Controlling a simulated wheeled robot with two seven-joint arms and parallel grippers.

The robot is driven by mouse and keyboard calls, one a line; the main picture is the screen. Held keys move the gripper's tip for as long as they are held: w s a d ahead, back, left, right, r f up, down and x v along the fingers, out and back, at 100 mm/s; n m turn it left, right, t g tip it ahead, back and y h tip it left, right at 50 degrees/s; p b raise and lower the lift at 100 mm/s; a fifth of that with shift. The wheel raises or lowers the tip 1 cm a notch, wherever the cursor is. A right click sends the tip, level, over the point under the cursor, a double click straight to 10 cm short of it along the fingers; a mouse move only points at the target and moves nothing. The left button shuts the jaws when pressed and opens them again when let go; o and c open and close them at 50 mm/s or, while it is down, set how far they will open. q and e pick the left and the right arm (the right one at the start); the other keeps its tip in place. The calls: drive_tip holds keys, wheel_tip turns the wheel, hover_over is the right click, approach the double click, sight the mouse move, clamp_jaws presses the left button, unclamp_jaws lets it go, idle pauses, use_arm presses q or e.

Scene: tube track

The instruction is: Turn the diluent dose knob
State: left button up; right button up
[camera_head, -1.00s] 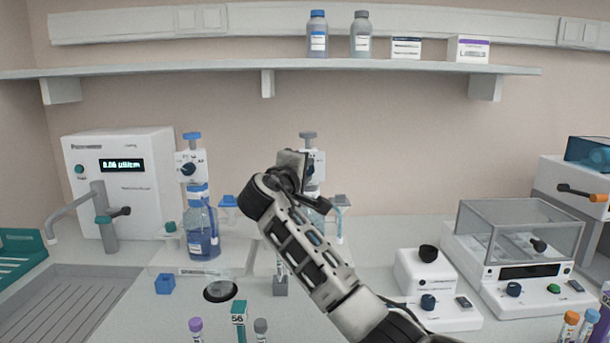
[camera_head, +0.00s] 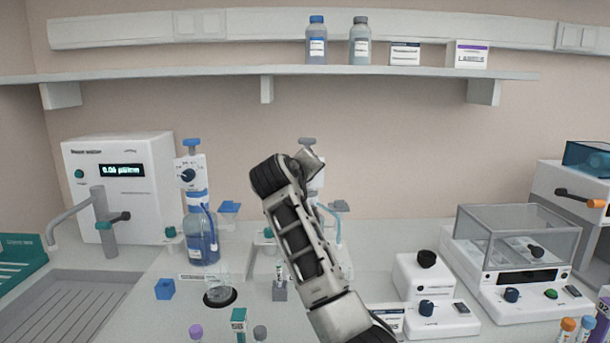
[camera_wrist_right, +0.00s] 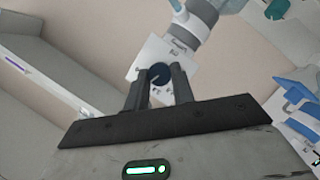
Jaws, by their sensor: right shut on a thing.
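A dispenser with a grey top cap (camera_head: 307,141) stands behind my right arm in the head view; the arm hides most of its body and its knob. In the right wrist view its white head plate (camera_wrist_right: 151,55) carries a round dark blue knob (camera_wrist_right: 159,73). My right gripper (camera_wrist_right: 160,76) is shut on this knob, one dark finger on each side. The plate looks tilted in that view. A similar dispenser with a blue cap, a blue bottle (camera_head: 202,235) and its own dark knob (camera_head: 188,174) stands to the left. My left gripper is out of view.
A white meter box (camera_head: 122,185) with a display and a tap stands at the left by a sink (camera_head: 70,308). A glass vessel (camera_head: 218,291) and capped tubes stand in front. A balance (camera_head: 520,250) is at the right. A shelf (camera_head: 380,72) runs above.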

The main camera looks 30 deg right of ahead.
drive_tip(key=shift+f, duration=0.1)
idle(0.3)
drive_tip(key=o, duration=1)
drive_tip(key=b+v, duration=0.2)
drive_tip(key=v, duration=1.4)
drive_tip(key=shift+b, duration=0.35)
